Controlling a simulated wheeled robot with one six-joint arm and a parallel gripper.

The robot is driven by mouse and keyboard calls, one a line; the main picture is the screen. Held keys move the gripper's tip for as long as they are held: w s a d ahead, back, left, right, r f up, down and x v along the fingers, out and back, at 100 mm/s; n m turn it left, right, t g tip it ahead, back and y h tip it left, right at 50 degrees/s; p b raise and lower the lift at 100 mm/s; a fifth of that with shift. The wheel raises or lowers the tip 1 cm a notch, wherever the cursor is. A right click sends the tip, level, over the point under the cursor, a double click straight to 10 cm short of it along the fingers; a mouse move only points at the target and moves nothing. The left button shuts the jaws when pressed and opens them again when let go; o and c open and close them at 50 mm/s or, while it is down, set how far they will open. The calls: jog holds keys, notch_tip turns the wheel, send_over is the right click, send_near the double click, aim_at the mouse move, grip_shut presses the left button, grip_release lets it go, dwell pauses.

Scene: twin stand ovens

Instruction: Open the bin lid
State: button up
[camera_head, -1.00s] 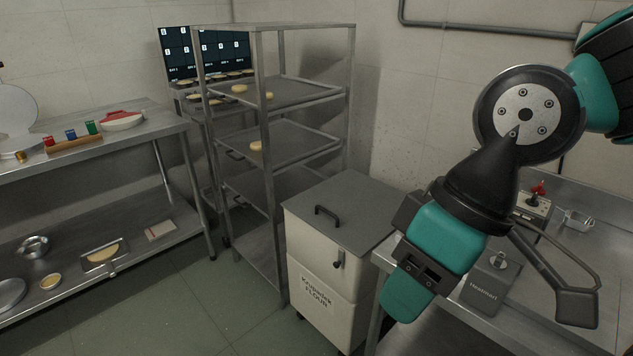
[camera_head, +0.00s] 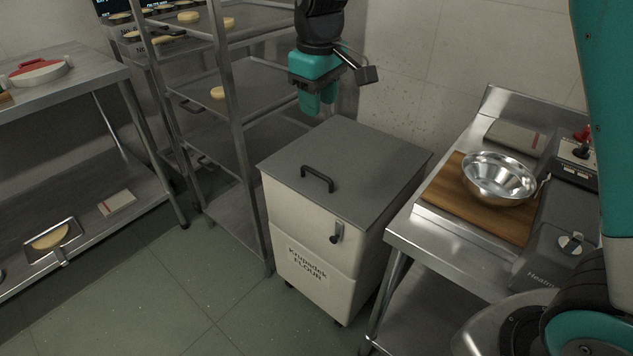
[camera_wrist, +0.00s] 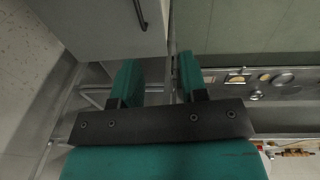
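The flour bin (camera_head: 312,262) is a white wheeled box with a "FLOUR" label, standing between the rack and the right-hand counter. Its flat grey lid (camera_head: 360,165) is closed. A dark bar handle (camera_head: 317,178) sits near the lid's front left edge. My gripper (camera_head: 317,112) hangs above the back left of the lid, pointing down and apart from it. In the wrist view, the two teal fingers (camera_wrist: 160,80) are apart with nothing between them. The lid (camera_wrist: 95,25) and part of its handle (camera_wrist: 140,14) show at the upper left there.
A metal rack (camera_head: 235,110) with trays of buns stands close on the bin's left. A steel counter (camera_head: 445,245) on the right holds a wooden board (camera_head: 465,215), a metal bowl (camera_head: 498,178) and a scale (camera_head: 555,255). The floor (camera_head: 190,300) in front is clear.

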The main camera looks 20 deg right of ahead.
jog(key=h+b, duration=0.1)
jog(key=b, duration=0.1)
send_over(317, 172)
jog(key=s+a, duration=0.2)
jog(key=a, duration=0.1)
notch_tip(317, 172, down, 8)
jog(key=f, duration=0.1)
jog(key=d+f, duration=0.1)
jog(key=f, duration=0.4)
jog(key=w+f, duration=0.1)
jog(key=f, duration=0.5)
jog(key=d+f+b, duration=0.1)
jog(key=f, duration=0.4)
jog(key=shift+w+d+f, duration=0.3)
jog(key=shift+w+d, duration=0.05)
jog(key=shift+r, duration=0.1)
grip_shut()
